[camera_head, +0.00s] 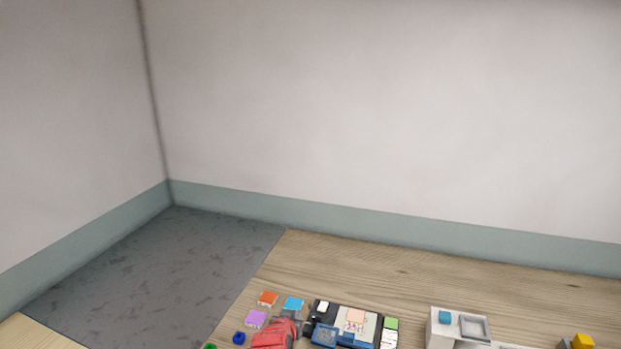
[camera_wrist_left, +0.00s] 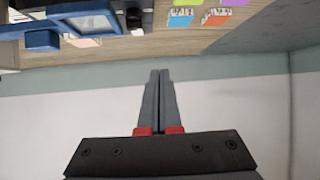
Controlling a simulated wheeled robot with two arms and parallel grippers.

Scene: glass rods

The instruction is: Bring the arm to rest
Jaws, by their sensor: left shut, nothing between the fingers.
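My left gripper (camera_head: 291,313) shows at the bottom of the head view, its red part low and its grey fingers pointing away over the table. In the left wrist view the two grey fingers (camera_wrist_left: 160,75) lie together, shut, with red pads at their base and nothing between them. The gripper is close to a dark device with a blue frame (camera_head: 325,336) and coloured blocks. My right gripper is in neither view.
The wooden table (camera_head: 400,270) holds orange (camera_head: 267,298), blue (camera_head: 293,303) and purple (camera_head: 255,318) blocks left of the device. The table's back strip is clear before the wall.

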